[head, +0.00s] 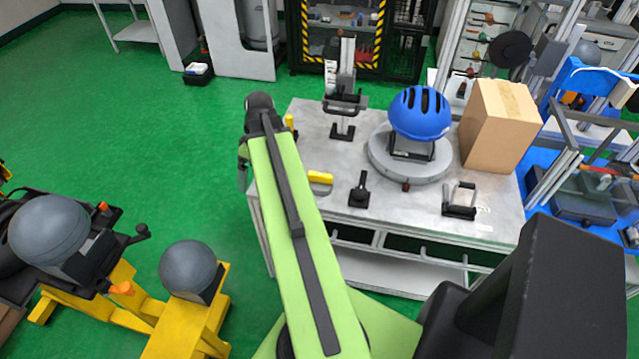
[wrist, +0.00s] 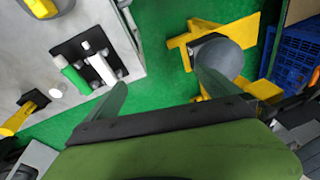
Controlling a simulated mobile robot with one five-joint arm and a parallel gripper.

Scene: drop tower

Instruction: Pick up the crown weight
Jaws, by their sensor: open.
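I cannot tell for sure which object is the crown weight. Small objects on the grey workbench (head: 300,120) include a yellow block (head: 320,178), a black upright tool (head: 359,190) and a black frame with a pale handle (head: 460,200). A blue helmet (head: 420,113) sits on a round grey base (head: 383,162). My gripper (wrist: 165,95) is open and empty in the wrist view, its fingers apart over green floor beside the bench corner. In the head view my arm mostly hides it. A black plate with green and white cylinders (wrist: 90,65) lies left of the fingers.
A cardboard box (head: 495,125) stands at the bench's right. Yellow stands with grey balls (head: 187,268) are at the lower left; one grey ball also shows in the wrist view (wrist: 222,58). A blue crate (wrist: 297,62) is at its right.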

